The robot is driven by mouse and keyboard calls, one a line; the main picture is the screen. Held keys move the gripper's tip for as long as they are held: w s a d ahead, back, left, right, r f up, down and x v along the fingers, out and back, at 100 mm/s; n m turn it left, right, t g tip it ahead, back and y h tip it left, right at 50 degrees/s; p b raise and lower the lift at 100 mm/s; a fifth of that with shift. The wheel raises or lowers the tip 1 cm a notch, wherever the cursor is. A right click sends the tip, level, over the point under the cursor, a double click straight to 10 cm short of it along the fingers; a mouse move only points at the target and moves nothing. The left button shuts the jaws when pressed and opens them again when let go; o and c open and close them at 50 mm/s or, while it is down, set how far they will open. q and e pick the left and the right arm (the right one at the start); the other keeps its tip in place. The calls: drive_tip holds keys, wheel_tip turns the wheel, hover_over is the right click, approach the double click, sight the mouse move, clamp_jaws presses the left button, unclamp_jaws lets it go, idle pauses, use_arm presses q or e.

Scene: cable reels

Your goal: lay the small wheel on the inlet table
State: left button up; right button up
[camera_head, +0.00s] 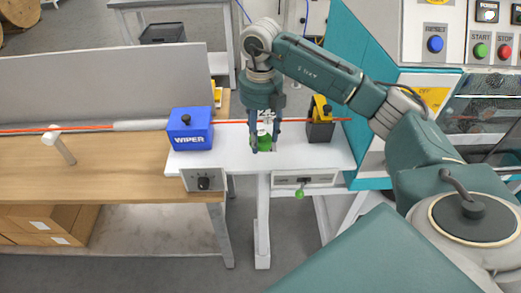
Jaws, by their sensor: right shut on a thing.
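The inlet table (225,158) is the narrow white table at the middle of the head view, between the wooden bench and the teal machine. My right gripper (264,146) points down over its middle. It is shut on a small green thing, which I take for the small wheel (265,141); the fingers partly hide it. The wheel is at or just above the table top; I cannot tell whether it touches. My left gripper is not in view.
A blue wiper box (191,130) stands at the table's left end and a black and yellow guide (321,120) at its right. An orange cable (80,128) runs from the wooden bench (120,165) through this line. The machine's button panel (465,35) is at right.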

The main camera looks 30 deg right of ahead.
sight(261, 161)
wheel_tip(261, 161, down, 6)
drive_tip(key=shift+s+f+p, duration=0.1)
drive_tip(key=shift+f+p, duration=0.05)
drive_tip(key=shift+p, duration=0.6)
drive_tip(key=shift+f, duration=0.35)
drive_tip(key=shift+f, duration=0.1)
drive_tip(key=o, duration=1.2)
